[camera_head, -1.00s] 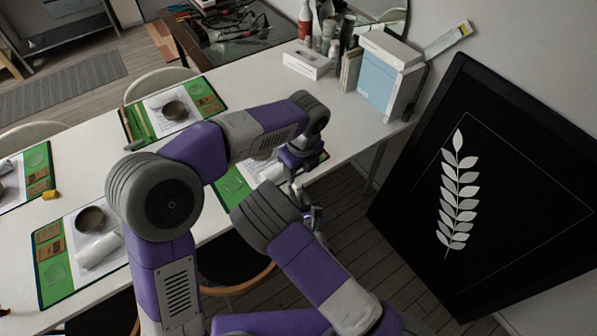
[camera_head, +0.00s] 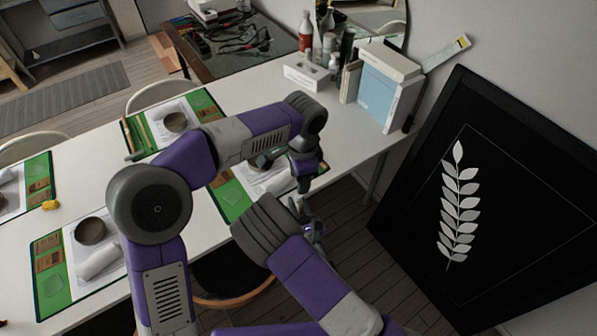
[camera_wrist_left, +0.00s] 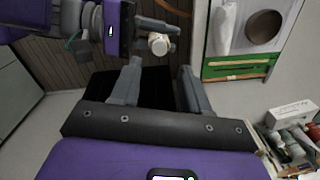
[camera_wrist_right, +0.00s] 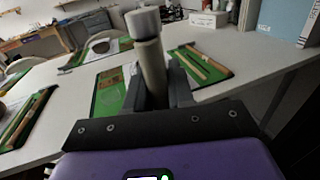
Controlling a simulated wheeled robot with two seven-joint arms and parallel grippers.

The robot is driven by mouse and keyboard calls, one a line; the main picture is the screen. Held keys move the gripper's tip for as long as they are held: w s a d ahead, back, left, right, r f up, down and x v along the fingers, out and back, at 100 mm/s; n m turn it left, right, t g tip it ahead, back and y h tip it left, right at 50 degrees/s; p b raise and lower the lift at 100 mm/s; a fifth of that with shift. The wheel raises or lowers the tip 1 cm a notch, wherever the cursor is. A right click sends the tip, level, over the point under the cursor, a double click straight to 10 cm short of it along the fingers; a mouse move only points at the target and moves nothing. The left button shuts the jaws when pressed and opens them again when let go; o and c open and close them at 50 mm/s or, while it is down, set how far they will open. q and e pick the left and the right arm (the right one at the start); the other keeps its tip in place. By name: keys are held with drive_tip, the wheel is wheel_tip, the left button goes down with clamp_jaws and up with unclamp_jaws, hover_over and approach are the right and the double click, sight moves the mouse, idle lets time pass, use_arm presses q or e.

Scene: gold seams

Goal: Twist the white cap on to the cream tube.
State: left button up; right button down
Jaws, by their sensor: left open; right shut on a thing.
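The cream tube (camera_wrist_right: 153,72) stands between the fingers of my right gripper (camera_wrist_right: 157,82), which is shut on it. The white cap (camera_wrist_right: 143,22) sits at the tube's upper end; I cannot tell how tightly it is on. In the left wrist view the cap (camera_wrist_left: 158,43) shows as a pale round end, just beyond my left gripper (camera_wrist_left: 161,68). The left gripper is open, its fingers apart with nothing between them, the cap lying ahead of the gap. In the head view my left gripper (camera_head: 299,197) points down near the table's edge; the tube and cap are too small to make out.
The white table (camera_head: 225,110) carries green-bordered mats (camera_head: 48,290) with bowls (camera_head: 91,230). Boxes (camera_head: 385,90) and bottles (camera_head: 306,30) stand at its far right end. A black panel with a leaf print (camera_head: 480,200) leans at the right. Both grippers are beside the table edge.

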use_arm(q)
drive_tip(key=n, duration=0.3)
drive_tip(key=shift+r+n, duration=0.35)
drive_tip(key=shift+n, duration=0.05)
drive_tip(key=n, duration=0.4)
drive_tip(key=shift+w+a+r, duration=0.1)
drive_tip(key=shift+a+r, duration=0.05)
drive_tip(key=shift+r, duration=0.2)
drive_tip(key=shift+f, duration=0.1)
hover_over(298, 209)
drive_tip(key=w, duration=0.2)
drive_tip(key=shift+s+f, duration=0.2)
drive_tip(key=shift+f, duration=3.75)
clamp_jaws()
drive_tip(key=shift+o, duration=0.5)
unclamp_jaws()
